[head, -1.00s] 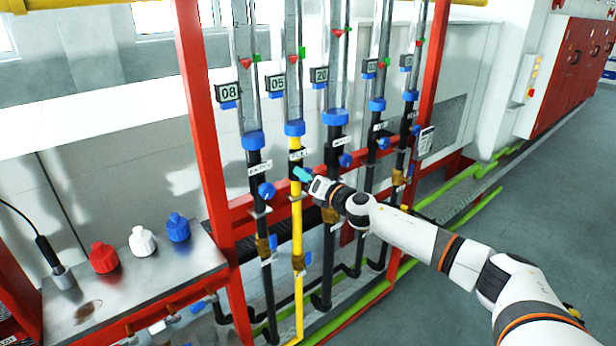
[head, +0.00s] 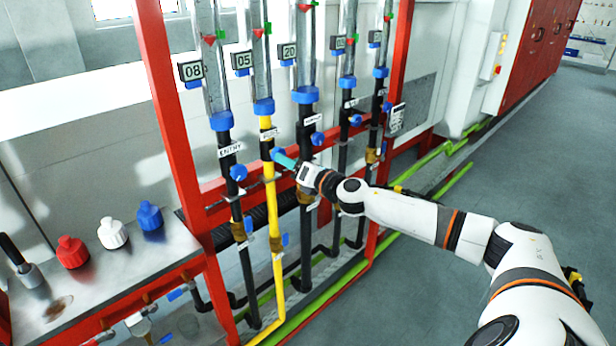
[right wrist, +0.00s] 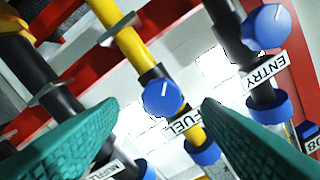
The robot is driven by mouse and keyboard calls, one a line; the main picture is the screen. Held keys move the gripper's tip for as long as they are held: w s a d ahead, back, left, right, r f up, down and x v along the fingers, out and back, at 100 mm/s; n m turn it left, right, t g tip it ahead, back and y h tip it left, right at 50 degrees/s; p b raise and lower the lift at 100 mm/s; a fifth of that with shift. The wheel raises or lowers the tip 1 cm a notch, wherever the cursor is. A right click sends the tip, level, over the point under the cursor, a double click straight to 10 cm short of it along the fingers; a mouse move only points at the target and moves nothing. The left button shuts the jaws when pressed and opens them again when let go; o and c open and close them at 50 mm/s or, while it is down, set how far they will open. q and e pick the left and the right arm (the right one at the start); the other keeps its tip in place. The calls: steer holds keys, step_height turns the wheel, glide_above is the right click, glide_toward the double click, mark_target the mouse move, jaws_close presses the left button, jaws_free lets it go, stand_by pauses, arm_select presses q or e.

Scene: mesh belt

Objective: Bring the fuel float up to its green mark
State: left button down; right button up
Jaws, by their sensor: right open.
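The fuel line is the yellow pipe (head: 273,230), marked FUEL in the right wrist view (right wrist: 185,124). It runs up into a clear tube whose small red float (head: 258,33) sits beside and, in the picture, slightly below the green mark (head: 268,28). Its display (head: 242,61) reads 05. My right gripper (head: 284,159) is open at the fuel line's blue knob (head: 277,153). In the right wrist view the teal fingers (right wrist: 160,106) lie either side of this knob (right wrist: 162,98), with gaps; its white pointer line shows. My left gripper is not in view.
The entry line's blue knob (head: 238,172) is close on the left; another blue knob (head: 318,138) is close on the right. A red frame post (head: 168,110) stands left. A metal bench (head: 120,270) holds red, white and blue capped bottles. The floor at right is clear.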

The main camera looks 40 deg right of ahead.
steer(key=s+b, duration=0.4)
steer(key=s, duration=0.3)
steer(key=shift+d, duration=0.2)
steer(key=shift+d+f, duration=0.1)
